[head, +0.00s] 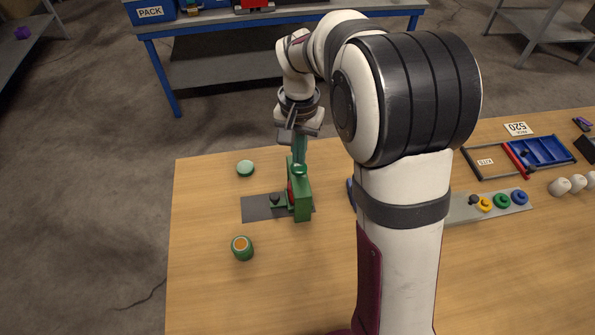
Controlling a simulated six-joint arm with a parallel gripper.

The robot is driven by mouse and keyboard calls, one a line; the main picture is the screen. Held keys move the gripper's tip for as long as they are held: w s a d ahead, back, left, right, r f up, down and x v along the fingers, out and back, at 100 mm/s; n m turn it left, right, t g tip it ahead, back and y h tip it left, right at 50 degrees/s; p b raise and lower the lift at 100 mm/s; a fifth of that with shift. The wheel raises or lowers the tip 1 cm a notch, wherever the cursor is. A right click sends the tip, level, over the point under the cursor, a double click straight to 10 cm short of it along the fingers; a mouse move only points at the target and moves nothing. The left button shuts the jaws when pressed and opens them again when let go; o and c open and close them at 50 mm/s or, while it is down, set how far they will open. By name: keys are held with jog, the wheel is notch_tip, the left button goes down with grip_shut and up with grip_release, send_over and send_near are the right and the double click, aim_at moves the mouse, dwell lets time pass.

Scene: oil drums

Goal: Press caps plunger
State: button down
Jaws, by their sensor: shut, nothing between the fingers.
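A green device (302,200) with a red patch on its left side stands upright on the table. A teal tube-like upright part (300,150) rises at its back, and a pale green round piece (299,170) sits at its top. A small dark knob (275,197) is on a low green foot at its left. I cannot tell for certain which part is the caps plunger. My gripper (297,135) is shut and empty, pointing down over the back of the device. Its fingertips overlap the teal part, and I cannot tell whether they touch it.
A dark grey mat (256,208) lies under the device. A teal disc (245,168) and a small green drum with an orange top (242,247) stand at the left. A strip with coloured rings (502,201) and a blue tray (545,151) are at the right.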

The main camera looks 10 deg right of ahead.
jog(key=shift+f, duration=1.5)
jog(key=shift+r, duration=4.1)
jog(key=s+a+y, duration=0.1)
jog(key=s, duration=2.6)
jog(key=shift+a+y, duration=0.25)
jog(key=shift+y, duration=0.15)
